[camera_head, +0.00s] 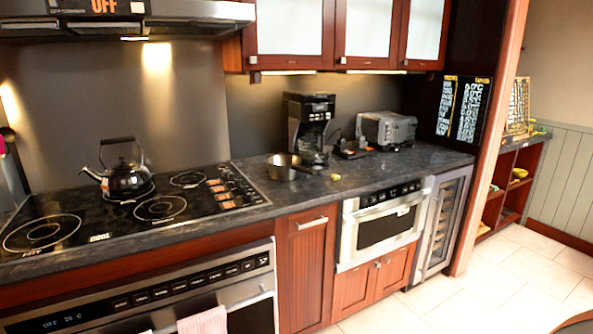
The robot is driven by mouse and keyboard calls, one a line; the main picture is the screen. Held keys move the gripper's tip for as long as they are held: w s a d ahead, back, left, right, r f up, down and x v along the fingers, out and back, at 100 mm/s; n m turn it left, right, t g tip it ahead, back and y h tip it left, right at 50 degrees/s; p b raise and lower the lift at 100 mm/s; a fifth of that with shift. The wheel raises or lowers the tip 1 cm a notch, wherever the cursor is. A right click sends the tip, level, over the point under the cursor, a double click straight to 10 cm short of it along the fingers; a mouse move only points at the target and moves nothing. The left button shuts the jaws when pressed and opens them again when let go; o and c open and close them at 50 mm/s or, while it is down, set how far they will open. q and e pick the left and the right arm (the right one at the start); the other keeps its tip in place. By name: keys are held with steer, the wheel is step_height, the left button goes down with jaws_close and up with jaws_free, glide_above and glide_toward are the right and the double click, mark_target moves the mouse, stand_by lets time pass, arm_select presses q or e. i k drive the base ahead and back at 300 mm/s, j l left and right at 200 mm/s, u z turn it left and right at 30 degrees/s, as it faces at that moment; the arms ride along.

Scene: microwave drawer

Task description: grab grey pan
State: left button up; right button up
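The grey pan (283,171) stands upright on the dark countertop, to the right of the cooktop and in front of the coffee maker. It is a small metal pan, with its open top facing up. What looks like its handle is at the right side, towards the coffee maker. Neither of my grippers shows clearly in the head view. Nothing touches the pan.
A black kettle (128,180) sits on the cooktop (105,225). A coffee maker (308,125) and a toaster (387,130) stand behind the pan. A small yellow item (335,177) lies to its right. A towel (203,322) hangs on the oven. Floor (510,275) at right is clear.

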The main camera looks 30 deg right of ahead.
mark_target(283, 168)
steer(key=i+l, duration=0.1)
steer(key=l, duration=0.4)
steer(key=l+z, duration=0.1)
steer(key=l, duration=0.4)
steer(key=i+l, duration=0.15)
steer(key=l, duration=0.35)
steer(key=i+l+z, duration=0.1)
steer(key=l, duration=0.4)
steer(key=i+l, duration=0.1)
steer(key=l, duration=0.35)
steer(key=i+l, duration=0.15)
steer(key=l, duration=0.35)
steer(key=i+l+z, duration=0.1)
steer(key=l, duration=0.4)
steer(key=i+l, duration=0.15)
steer(key=l, duration=0.3)
steer(key=k+l+z, duration=0.05)
